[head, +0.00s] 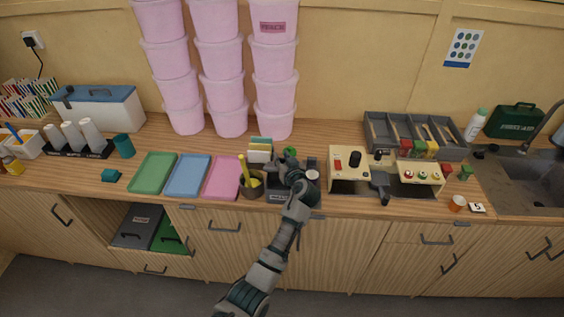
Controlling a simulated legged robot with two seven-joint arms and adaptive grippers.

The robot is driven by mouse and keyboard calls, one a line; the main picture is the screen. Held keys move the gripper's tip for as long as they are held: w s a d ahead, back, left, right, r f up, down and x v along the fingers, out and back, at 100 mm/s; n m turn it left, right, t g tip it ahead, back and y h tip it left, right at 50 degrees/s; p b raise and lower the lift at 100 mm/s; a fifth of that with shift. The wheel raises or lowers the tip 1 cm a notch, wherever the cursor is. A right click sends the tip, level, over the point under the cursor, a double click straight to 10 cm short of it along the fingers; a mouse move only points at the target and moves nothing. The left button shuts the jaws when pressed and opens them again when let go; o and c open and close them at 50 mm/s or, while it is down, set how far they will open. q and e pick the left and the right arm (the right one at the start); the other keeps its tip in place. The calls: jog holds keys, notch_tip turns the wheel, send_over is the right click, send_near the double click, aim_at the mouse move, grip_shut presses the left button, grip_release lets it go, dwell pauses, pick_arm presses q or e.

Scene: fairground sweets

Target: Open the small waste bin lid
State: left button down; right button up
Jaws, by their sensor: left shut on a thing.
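A small dark box with a pale label (279,195), which looks like the small waste bin, stands near the counter's front edge. My left gripper (288,165) is over its back part, shut on what appears to be the bin's lid. The gripper and wrist hide most of the lid, so I cannot tell how far it is raised. A bit of green (290,152) shows just behind the fingers. My right gripper is not in view.
A dark cup with yellow utensils (251,188) stands close left of the bin. Cards in a holder (260,148) are behind it. A cream machine (345,183) is to the right. Pink tubs (274,88) are stacked at the back. Green, blue and pink trays (188,177) lie to the left.

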pick_arm(q)
jog(key=shift+d, duration=0.1)
jog(key=c, duration=1)
grip_release()
jog(key=shift+w, duration=0.1)
jog(key=shift+o, duration=0.7)
jog(key=shift+w+d+f, duration=0.1)
jog(key=shift+w+f, duration=0.05)
jog(key=shift+w, duration=0.05)
jog(key=shift+s+r, duration=0.15)
jog(key=shift+r, duration=0.4)
jog(key=r, duration=0.8)
jog(key=shift+w+d+r, duration=0.1)
jog(key=shift+w+r, duration=0.1)
jog(key=shift+r, duration=0.2)
